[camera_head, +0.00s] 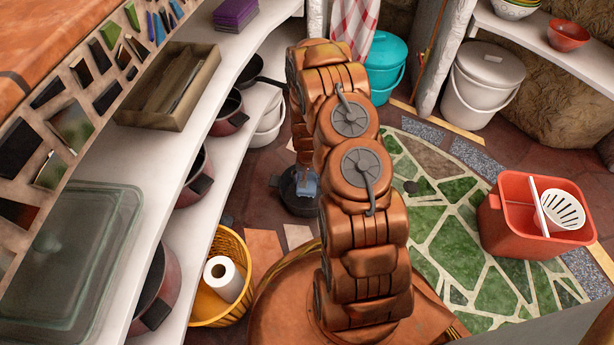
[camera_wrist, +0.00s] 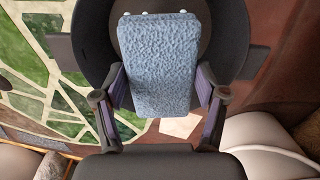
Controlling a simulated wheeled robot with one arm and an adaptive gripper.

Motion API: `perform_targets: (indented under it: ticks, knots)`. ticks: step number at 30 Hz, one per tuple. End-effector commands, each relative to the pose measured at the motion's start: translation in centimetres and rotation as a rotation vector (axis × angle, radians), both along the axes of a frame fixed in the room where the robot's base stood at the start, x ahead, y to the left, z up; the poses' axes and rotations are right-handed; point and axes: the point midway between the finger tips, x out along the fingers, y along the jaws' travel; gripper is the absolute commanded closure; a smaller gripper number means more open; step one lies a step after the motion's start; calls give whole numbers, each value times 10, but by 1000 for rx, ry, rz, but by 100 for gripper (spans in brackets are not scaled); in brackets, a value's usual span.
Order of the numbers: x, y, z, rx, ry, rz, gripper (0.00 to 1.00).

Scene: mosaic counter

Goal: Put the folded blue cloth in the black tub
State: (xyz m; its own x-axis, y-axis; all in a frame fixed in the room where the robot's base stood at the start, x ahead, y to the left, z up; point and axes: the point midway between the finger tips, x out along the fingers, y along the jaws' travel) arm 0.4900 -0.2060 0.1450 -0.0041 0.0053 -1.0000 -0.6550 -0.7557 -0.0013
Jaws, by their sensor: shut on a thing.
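The folded blue cloth (camera_wrist: 157,62) is held between the two fingers of my gripper (camera_wrist: 160,97) in the wrist view. The black tub (camera_wrist: 90,55) is round, with side handles, and lies beyond the cloth, partly hidden by it and by my gripper. The cloth overlaps the tub's opening in this view; I cannot tell how far above or inside the tub it is. In the head view, the tub (camera_head: 298,204) stands on the floor, partly hidden by my arm, with a bit of the blue cloth (camera_head: 308,184) showing over it.
A shelf unit with dark red pots (camera_head: 230,114) runs along the left. A yellow basket (camera_head: 236,254) with a paper roll stands near my base. A red bin (camera_head: 510,228) is at right on the green mosaic floor. Teal (camera_head: 386,62) and white (camera_head: 484,84) buckets stand behind.

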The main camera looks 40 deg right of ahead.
Motion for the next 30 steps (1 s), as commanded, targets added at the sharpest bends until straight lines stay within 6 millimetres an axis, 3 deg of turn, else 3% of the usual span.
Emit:
perform_targets:
  ticks: [9, 20, 21, 28, 30]
  knots:
    - [0, 0, -28, 1, 1, 0, 70]
    - [0, 0, -30, -1, -1, 0, 70]
    - [0, 0, -30, -1, -1, 0, 24]
    - [0, 0, -30, -1, -1, 0, 0]
    - [0, 0, -30, -1, -1, 0, 0]
